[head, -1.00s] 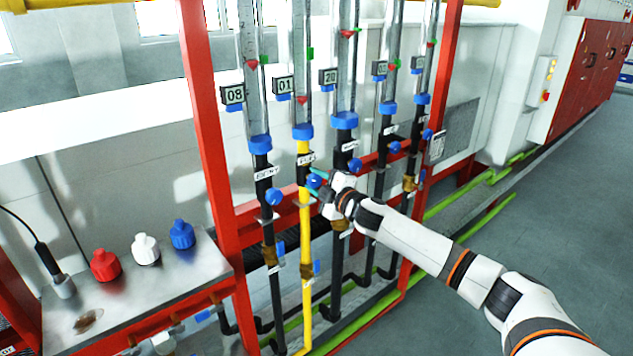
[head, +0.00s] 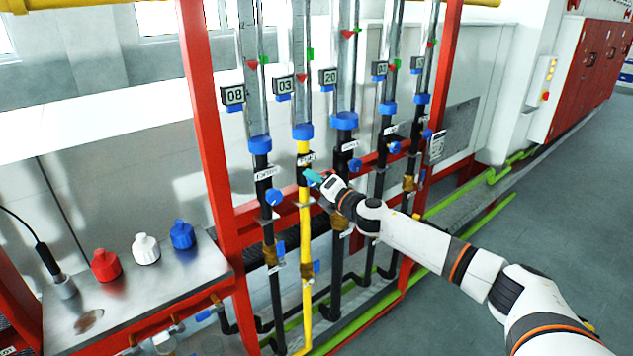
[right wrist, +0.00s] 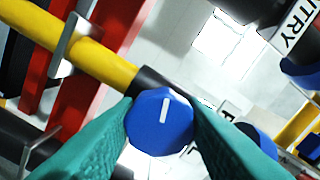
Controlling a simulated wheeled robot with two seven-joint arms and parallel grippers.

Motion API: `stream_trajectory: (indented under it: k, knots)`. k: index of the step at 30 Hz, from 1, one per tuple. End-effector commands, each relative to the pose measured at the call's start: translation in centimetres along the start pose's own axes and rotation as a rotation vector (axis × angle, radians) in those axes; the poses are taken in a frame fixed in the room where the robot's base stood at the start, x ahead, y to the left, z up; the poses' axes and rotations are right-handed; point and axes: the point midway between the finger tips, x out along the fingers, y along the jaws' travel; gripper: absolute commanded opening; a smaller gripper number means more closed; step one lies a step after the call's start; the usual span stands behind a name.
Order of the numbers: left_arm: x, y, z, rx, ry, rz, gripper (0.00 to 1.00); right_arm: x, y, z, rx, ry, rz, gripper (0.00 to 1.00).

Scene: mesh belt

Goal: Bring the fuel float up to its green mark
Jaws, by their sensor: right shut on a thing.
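The fuel tube is the second from the left, above the yellow pipe (head: 305,225). Its red float (head: 301,77) sits a little below the green mark (head: 311,54). The small display (head: 283,86) beside it reads 03. My right gripper (head: 313,177) is at the valve on this pipe, shut on its blue knob. In the right wrist view the blue knob (right wrist: 160,122) is between the two teal fingers (right wrist: 160,135), its white pointer line near upright. In the head view the fingers mostly hide the knob. My left gripper is not in view.
Other tubes with blue knobs stand on both sides, such as the left knob (head: 274,197) and the right knob (head: 355,165). A red frame post (head: 207,150) stands at left. A metal bench (head: 130,300) carries red, white and blue caps.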

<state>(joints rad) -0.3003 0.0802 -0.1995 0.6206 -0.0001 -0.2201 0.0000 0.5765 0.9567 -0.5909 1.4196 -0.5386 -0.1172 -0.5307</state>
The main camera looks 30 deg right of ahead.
Motion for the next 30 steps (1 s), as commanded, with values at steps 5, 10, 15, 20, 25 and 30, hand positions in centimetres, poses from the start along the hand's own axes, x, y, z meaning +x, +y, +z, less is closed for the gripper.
stream_trajectory:
  k: [5,10,15,20,25,30]
  knots:
    - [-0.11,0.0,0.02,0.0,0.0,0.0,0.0,-0.01,0.07,0.06,-0.15,-0.001,0.001,0.14]
    - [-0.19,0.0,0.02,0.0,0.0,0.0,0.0,-0.02,0.11,0.09,-0.262,-0.002,0.002,0.14]
    - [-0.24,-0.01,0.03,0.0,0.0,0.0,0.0,-0.02,0.13,0.09,-0.342,-0.002,0.002,0.14]
    - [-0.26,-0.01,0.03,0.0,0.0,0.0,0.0,-0.02,0.13,0.09,-0.385,-0.002,0.002,0.14]
    - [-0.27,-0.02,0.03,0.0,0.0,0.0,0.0,-0.02,0.15,0.1,-0.403,-0.002,0.002,0.14]
    - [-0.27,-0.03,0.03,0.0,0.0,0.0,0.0,-0.02,0.16,0.12,-0.405,-0.002,0.002,0.14]
